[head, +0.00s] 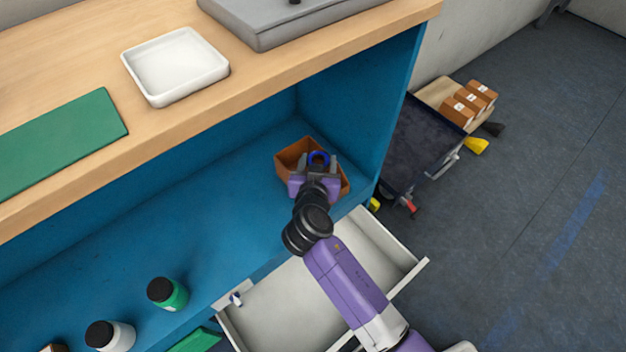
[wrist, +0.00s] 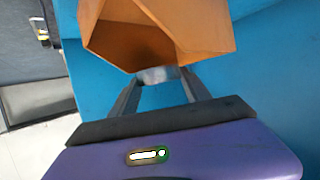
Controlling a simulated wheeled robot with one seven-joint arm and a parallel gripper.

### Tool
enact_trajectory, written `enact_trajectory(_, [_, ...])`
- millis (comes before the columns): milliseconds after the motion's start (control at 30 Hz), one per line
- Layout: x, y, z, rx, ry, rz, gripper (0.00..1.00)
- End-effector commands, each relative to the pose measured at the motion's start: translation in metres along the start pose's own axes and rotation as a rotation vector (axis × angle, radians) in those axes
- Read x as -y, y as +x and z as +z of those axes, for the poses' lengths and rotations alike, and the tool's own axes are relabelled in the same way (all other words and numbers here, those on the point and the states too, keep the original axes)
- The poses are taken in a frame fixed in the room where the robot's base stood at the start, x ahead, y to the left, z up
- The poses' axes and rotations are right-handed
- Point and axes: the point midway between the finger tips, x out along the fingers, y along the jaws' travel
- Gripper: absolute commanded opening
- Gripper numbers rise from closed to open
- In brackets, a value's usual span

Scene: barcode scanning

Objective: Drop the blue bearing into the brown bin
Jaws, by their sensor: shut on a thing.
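The blue bearing (head: 319,156) is a small ring, seen in the head view between the fingertips of my gripper (head: 318,164). My gripper is shut on it. The brown bin (head: 287,158) is an open box standing on the blue shelf under the worktop. In the head view, my gripper and the bearing overlap the bin's opening, and my gripper hides part of the bin. In the wrist view, the bin (wrist: 130,42) fills the top, just beyond the fingertips (wrist: 158,78). A greyish piece shows between the fingertips there, and its blue colour is not clear.
The blue shelf (head: 215,205) is clear left of the bin, with a green bottle (head: 168,294) and a white bottle (head: 110,336) farther left. An open white drawer (head: 285,300) lies below my arm. The worktop edge (head: 270,100) overhangs the shelf. A cart (head: 425,140) stands at right.

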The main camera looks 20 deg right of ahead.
Motion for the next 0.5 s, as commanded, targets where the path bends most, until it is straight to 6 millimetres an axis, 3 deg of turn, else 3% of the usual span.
enact_trajectory(267, [0.0002,0.0011,0.0019,-0.002,0.000,0.000,0.03])
enact_trajectory(300, [0.0001,0.0011,0.0018,-0.002,0.000,0.000,0.57])
enact_trajectory(400, [0.0001,0.0011,0.0019,-0.001,0.000,0.000,0.77])
enact_trajectory(500, [0.0001,0.0011,0.0021,-0.001,0.000,0.000,0.81])
